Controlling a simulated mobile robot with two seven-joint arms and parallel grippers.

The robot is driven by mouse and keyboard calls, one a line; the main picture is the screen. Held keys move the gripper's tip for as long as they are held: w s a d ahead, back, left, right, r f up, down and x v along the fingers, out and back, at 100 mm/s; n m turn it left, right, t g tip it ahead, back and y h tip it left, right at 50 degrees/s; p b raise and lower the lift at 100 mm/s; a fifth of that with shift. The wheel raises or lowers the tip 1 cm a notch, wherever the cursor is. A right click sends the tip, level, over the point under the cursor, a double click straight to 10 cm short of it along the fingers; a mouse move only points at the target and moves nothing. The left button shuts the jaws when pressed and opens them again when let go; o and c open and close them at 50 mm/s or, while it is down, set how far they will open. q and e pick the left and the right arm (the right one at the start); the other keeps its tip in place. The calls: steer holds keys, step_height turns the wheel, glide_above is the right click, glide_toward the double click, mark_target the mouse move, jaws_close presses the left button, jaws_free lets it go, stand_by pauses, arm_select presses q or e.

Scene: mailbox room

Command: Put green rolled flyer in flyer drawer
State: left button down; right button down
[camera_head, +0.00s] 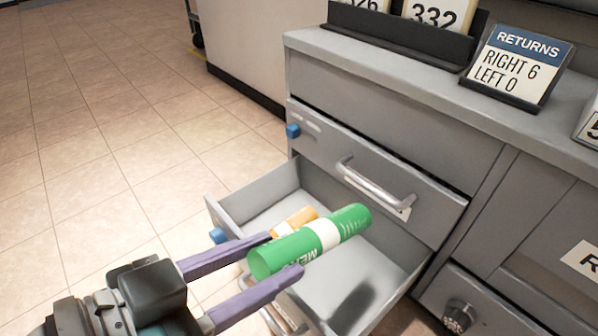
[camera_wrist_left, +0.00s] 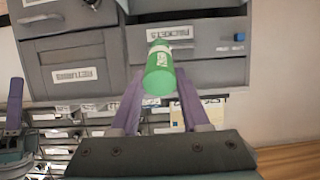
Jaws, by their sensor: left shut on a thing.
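The green rolled flyer (camera_head: 285,254), with a white band, is held between the purple fingers of my left gripper (camera_head: 287,252). It is over the open drawer (camera_head: 255,190), and a dark shadow lies on the drawer floor. The left wrist view also shows the flyer (camera_wrist_left: 160,75) between the left fingers (camera_wrist_left: 158,80). An orange roll (camera_head: 295,222) shows behind the flyer, in or over the drawer, partly hidden. A purple finger at the left edge of the wrist view (camera_wrist_left: 14,105) seems to be my right gripper; its opening is not shown.
A shut drawer with a metal handle (camera_head: 375,188) is just above the open one. A returns sign (camera_head: 520,65) and number cards (camera_head: 440,12) stand on the cabinet top. A dark knob (camera_head: 459,315) is at lower right. Tiled floor at left is clear.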

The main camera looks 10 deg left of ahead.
arm_select(q)
steer(key=w+d+f+b, duration=0.2)
steer(key=w+f+b, duration=0.1)
steer(key=f+b, duration=0.1)
steer(key=w+d+f+b, duration=0.2)
steer(key=w+f+b, duration=0.1)
steer(key=f+b, duration=0.2)
steer(key=shift+w+d+f, duration=0.25)
steer(key=shift+d+f, duration=0.15)
steer(key=shift+f, duration=0.8)
steer(key=shift+c, duration=1.5)
jaws_free()
steer(key=shift+s, duration=0.1)
